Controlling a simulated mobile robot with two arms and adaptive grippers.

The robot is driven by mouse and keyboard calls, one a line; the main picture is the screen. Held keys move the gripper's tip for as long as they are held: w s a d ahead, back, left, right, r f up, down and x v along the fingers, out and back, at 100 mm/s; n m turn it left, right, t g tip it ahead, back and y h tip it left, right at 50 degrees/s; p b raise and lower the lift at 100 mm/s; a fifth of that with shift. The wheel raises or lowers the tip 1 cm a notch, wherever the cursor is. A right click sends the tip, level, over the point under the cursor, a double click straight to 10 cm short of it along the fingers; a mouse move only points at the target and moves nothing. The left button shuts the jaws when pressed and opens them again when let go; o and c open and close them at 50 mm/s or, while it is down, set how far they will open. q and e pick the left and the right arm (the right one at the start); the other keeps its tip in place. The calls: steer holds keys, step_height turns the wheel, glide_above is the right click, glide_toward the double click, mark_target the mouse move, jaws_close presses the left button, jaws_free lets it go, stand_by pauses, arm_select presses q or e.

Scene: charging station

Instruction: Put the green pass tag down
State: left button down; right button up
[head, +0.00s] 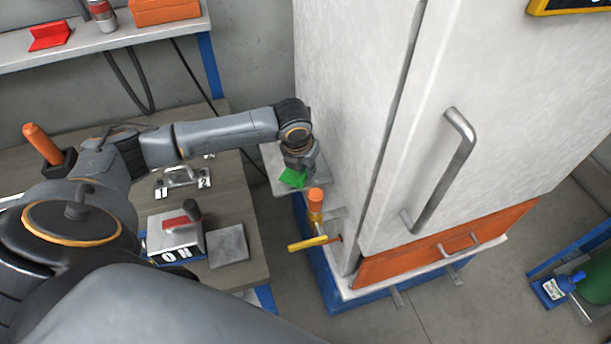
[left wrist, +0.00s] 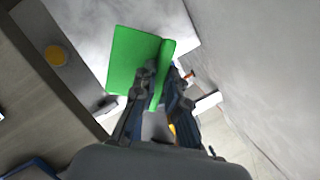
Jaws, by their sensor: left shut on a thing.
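The green pass tag (head: 292,178) is held in my left gripper (head: 299,166), beside the left side of the tall white cabinet. It hangs over a pale grey shelf plate (head: 272,158) on the cabinet's side. I cannot tell whether the tag touches the plate. In the left wrist view the tag (left wrist: 132,60) is a bent green piece with its fold between the fingers of the left gripper (left wrist: 160,78), which are shut on it. My right gripper is in neither view.
Below the tag, an orange-topped post (head: 315,200) and a yellow handle (head: 308,243) stick out by the cabinet (head: 345,100). The bench (head: 235,205) at left carries a box with a red switch (head: 177,228) and a grey plate (head: 229,245).

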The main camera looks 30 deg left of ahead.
mark_target(306, 178)
arm_select(q)
step_height(306, 178, down, 3)
steer(key=shift+f, duration=0.4)
steer(key=c, duration=1.4)
jaws_free()
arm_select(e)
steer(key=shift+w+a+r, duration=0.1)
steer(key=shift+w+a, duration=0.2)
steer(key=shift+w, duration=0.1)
arm_select(q)
steer(key=shift+r, duration=0.4)
steer(key=v, duration=1.1)
steer(key=shift+s+r, duration=0.1)
steer(key=shift+r, duration=0.05)
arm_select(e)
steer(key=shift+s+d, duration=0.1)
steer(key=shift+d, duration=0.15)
